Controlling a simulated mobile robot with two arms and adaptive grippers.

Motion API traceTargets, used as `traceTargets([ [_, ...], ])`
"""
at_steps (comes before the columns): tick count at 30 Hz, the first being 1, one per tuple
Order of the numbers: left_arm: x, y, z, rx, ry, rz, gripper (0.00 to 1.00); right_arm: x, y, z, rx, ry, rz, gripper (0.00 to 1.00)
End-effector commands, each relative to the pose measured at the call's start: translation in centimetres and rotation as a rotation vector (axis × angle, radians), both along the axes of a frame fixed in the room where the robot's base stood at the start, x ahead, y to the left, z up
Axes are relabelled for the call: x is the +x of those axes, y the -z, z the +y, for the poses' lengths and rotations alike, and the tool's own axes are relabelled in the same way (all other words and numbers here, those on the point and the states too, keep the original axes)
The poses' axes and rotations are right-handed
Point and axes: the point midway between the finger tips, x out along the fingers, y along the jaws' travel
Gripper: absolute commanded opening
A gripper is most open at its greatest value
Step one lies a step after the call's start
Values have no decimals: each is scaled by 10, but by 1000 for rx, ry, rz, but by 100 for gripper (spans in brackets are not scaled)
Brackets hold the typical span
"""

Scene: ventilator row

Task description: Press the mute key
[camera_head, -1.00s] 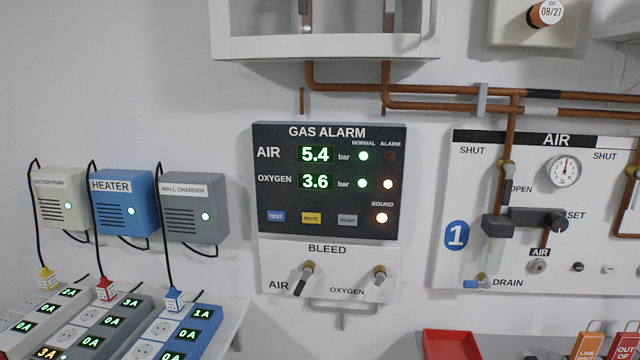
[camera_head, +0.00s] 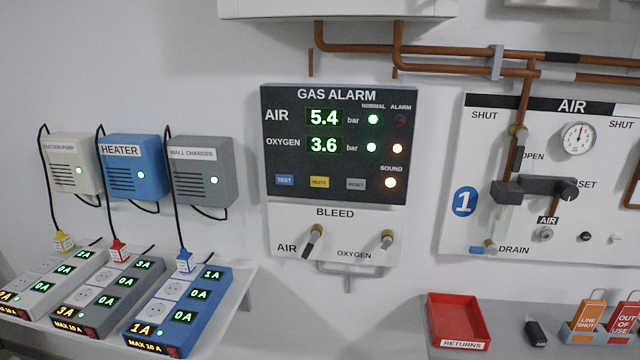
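The yellow mute key (camera_head: 319,183) sits on the dark gas alarm panel (camera_head: 340,105), between the blue test key (camera_head: 285,180) and the grey reset key (camera_head: 356,184). The panel reads air 5.4 bar and oxygen 3.6 bar. Both green normal lamps are lit. The sound lamp (camera_head: 390,183) is lit. Neither of my grippers shows in the head view.
The bleed panel (camera_head: 336,230) with two valve levers is below the alarm. Power strips (camera_head: 180,310) stand on a shelf at left, under three wall boxes. A red returns tray (camera_head: 458,318) stands at lower right, below the air panel (camera_head: 480,150). Pipes run above.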

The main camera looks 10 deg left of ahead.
Motion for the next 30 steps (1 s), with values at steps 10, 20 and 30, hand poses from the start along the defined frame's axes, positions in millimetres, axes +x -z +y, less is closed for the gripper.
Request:
traceTargets([
  [10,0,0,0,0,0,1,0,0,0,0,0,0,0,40],
  [20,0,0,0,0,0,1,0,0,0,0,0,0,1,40],
  [30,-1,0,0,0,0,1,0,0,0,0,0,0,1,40],
])
